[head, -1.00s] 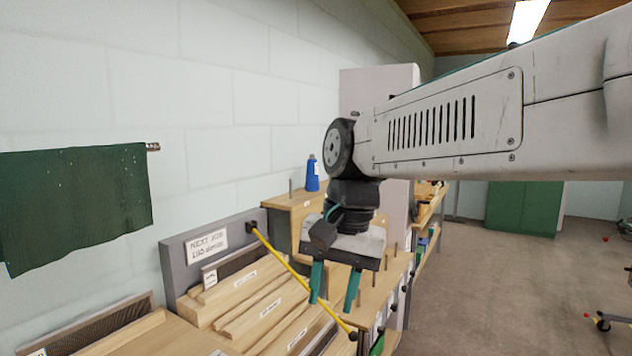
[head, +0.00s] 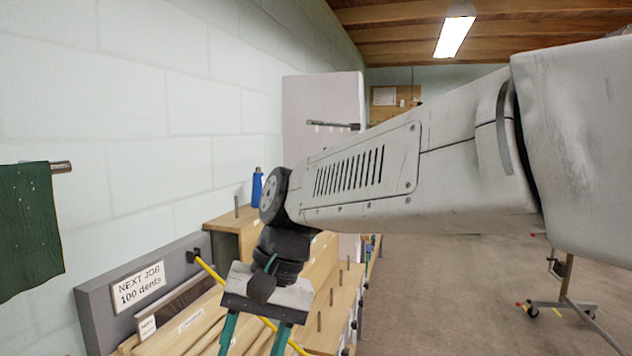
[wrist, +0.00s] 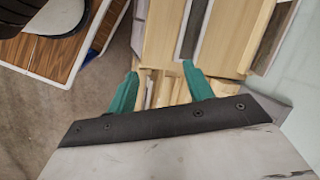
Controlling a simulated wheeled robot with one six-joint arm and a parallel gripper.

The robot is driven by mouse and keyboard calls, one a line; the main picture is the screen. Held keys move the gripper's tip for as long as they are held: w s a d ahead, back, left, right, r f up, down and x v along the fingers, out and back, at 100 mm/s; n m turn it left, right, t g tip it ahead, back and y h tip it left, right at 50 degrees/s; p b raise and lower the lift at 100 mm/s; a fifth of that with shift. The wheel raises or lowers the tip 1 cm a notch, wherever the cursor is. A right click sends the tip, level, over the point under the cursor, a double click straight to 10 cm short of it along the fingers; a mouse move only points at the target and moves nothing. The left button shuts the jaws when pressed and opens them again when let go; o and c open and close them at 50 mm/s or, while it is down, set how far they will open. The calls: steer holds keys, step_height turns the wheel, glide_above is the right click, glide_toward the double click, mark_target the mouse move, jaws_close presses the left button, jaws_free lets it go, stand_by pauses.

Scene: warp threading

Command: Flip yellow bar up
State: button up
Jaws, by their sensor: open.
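The yellow bar (head: 211,271) is a thin rod in the head view. Its upper end meets a dark pivot on the grey board (head: 97,300), and it slopes down to the right. Its middle is hidden behind my gripper, and its lower end runs out at the bottom edge. My gripper (head: 253,343) points down with its teal fingers apart and empty, in front of the bar in this view. I cannot tell whether it touches the bar. In the wrist view my gripper (wrist: 160,68) is also open, and I cannot make out the bar there.
Wooden slats lie in a rack below the sign reading "NEXT JOB 100 dents" (head: 139,285). Upright pegs (head: 332,296) stand to the right. A blue spool (head: 257,188) stands by the wall. The floor at the right is open, with a wheeled stand (head: 563,290).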

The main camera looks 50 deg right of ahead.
steer(key=w+d+r+m+t+y, duration=0.25)
steer(key=w+d+r+m, duration=0.2)
steer(key=d+m, duration=0.25)
steer(key=w+d+r+m+t+y, duration=0.25)
steer(key=w+d+m+t, duration=0.2)
steer(key=d+m, duration=0.25)
steer(key=d+r+m+t+h, duration=0.1)
steer(key=d+r+m+t, duration=0.25)
steer(key=d, duration=0.45)
steer(key=d+r+m+t+h, duration=0.2)
steer(key=d+r+m+t, duration=0.1)
steer(key=d+m, duration=0.3)
steer(key=d+r+m+t+h, duration=0.1)
steer(key=d+r+m+t, duration=0.25)
steer(key=d, duration=0.55)
steer(key=w+a+g, duration=0.1)
steer(key=w+a, duration=0.1)
steer(key=w, duration=0.4)
steer(key=shift+a+f, duration=0.15)
steer(key=shift+f, duration=0.05)
steer(key=shift+w, duration=0.1)
jaws_close()
